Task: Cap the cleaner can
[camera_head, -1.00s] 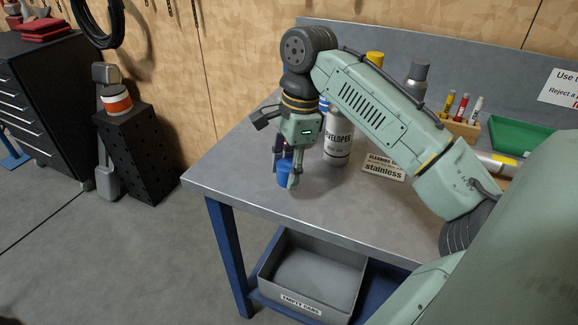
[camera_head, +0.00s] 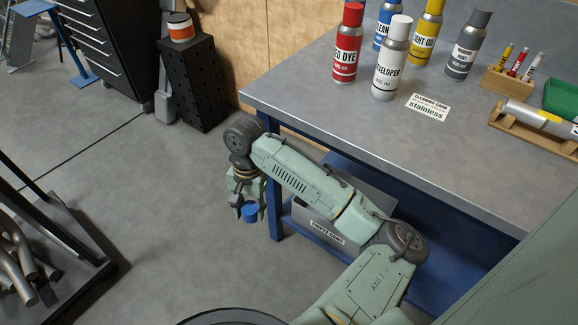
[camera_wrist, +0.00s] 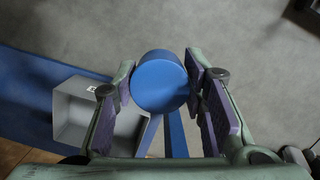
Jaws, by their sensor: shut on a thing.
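My gripper (camera_head: 249,206) is shut on a blue cap (camera_head: 250,215) and holds it low, off the table's left front corner. In the wrist view the round blue cap (camera_wrist: 159,82) sits between the two purple finger pads, with floor and a grey bin below. The cleaner can (camera_head: 386,32), blue with a partly hidden "CLEAN" label, stands upright at the back of the workbench. The white developer can covers part of it and the frame edge cuts off its top, so I cannot see whether its nozzle is bare.
On the bench (camera_head: 330,115) stand the red dye (camera_head: 346,62), developer (camera_head: 390,72), light oil (camera_head: 426,38) and grey (camera_head: 466,48) cans, plus a cleaning card (camera_head: 428,107). An empty-cans bin (camera_head: 325,232) sits on the shelf under the bench. The bench's front left is clear.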

